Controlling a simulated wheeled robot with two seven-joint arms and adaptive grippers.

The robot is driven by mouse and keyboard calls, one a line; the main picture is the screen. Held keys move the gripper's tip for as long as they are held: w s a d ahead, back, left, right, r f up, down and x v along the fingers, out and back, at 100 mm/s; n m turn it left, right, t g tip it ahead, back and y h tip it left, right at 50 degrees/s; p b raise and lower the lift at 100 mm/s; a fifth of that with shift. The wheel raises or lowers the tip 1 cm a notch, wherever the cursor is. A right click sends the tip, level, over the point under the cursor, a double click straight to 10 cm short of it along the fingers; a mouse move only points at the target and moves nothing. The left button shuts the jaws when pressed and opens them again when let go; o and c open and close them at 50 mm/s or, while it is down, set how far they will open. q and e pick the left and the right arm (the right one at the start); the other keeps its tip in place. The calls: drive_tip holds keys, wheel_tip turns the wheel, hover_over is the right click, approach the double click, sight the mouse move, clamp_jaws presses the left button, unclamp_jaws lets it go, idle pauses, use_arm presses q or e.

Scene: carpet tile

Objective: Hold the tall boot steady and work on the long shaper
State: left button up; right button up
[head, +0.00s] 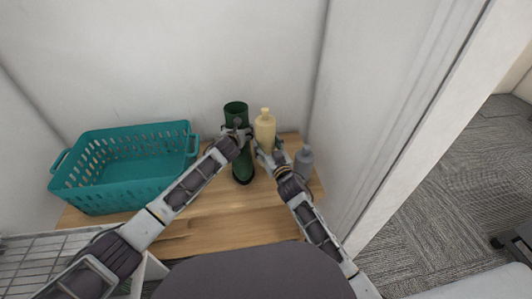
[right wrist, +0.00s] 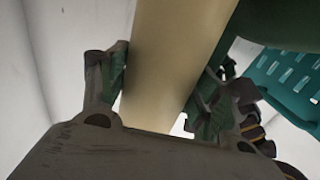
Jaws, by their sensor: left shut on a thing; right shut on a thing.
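The tall green boot (head: 236,112) stands upright on the wooden top, its opening facing up. My left gripper (head: 238,135) is shut on the boot's shaft. A long cream, bottle-shaped thing with a narrow knob on top, apparently the long shaper (head: 265,128), is upright just right of the boot, outside it. My right gripper (head: 267,152) is shut on its lower part. In the right wrist view the shaper (right wrist: 180,55) runs between the fingers, and the boot (right wrist: 262,18) shows behind it. The shaper's lower end is hidden, so I cannot tell whether it touches the wood.
A teal slotted basket (head: 120,185) stands on the left of the wooden top (head: 225,217). A grey bottle-shaped thing (head: 303,163) stands on the right, close to my right arm. Walls close in the back and right. The front middle of the wood is clear.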

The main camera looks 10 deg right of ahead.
drive_tip(key=shift+f, duration=0.2)
drive_tip(key=shift+f, duration=1.85)
drive_tip(key=shift+f, duration=0.15)
drive_tip(key=o, duration=1.1)
drive_tip(key=shift+c, duration=0.2)
drive_tip(key=s+d, duration=0.2)
drive_tip(key=s, duration=0.9)
drive_tip(key=shift+s+d, duration=0.2)
drive_tip(key=shift+s, duration=0.2)
drive_tip(key=shift+o, duration=0.6)
